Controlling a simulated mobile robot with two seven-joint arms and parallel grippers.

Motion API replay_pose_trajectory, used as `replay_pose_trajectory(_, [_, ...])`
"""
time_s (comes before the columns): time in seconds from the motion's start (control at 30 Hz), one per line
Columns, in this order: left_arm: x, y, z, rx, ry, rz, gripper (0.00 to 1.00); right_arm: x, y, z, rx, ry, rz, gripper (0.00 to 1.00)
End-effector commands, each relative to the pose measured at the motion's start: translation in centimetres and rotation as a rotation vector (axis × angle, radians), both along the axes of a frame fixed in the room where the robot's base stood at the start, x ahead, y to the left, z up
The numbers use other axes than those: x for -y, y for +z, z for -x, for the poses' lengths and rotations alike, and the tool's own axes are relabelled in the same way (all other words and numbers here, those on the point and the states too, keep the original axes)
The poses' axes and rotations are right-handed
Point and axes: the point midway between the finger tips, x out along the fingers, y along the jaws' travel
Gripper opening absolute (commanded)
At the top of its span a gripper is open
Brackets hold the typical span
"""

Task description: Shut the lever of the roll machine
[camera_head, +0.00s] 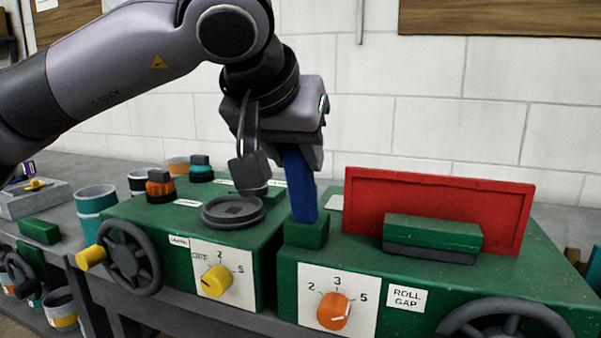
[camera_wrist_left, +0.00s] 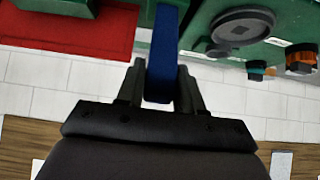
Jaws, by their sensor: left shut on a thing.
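The roll machine (camera_head: 470,275) is the green machine at the right in the head view, with a "ROLL GAP" label and an orange dial. Its blue lever (camera_head: 300,185) stands nearly upright on a green block at the machine's left end. My left gripper (camera_head: 285,165) is shut on the upper part of the lever from above. In the left wrist view the blue lever (camera_wrist_left: 162,50) sits between the two fingers of my left gripper (camera_wrist_left: 161,75). The lever's top end is hidden by the gripper in the head view. My right gripper is not in view.
A red panel (camera_head: 350,210) stands upright on the machine, right of the lever. A second green machine (camera_head: 170,220) with a round dark plate (camera_head: 234,212) and a yellow dial (camera_head: 216,281) is close on the left. Cups (camera_head: 95,199) stand farther left.

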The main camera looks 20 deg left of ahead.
Motion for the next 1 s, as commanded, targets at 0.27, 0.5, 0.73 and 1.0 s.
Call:
replay_pose_trajectory(0.27, [0.0,-0.5,0.9,0.079,0.000,0.003,0.00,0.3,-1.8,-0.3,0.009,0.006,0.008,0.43])
replay_pose_trajectory(0.5, [0.0,-0.5,1.1,0.095,0.001,0.003,0.00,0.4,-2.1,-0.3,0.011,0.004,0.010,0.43])
replay_pose_trajectory(0.73, [0.0,-0.5,1.1,0.094,-0.001,0.001,0.00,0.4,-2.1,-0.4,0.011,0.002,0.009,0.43])
replay_pose_trajectory(1.0, [0.0,-0.5,1.1,0.093,-0.001,0.001,0.57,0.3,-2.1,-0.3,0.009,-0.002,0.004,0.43])
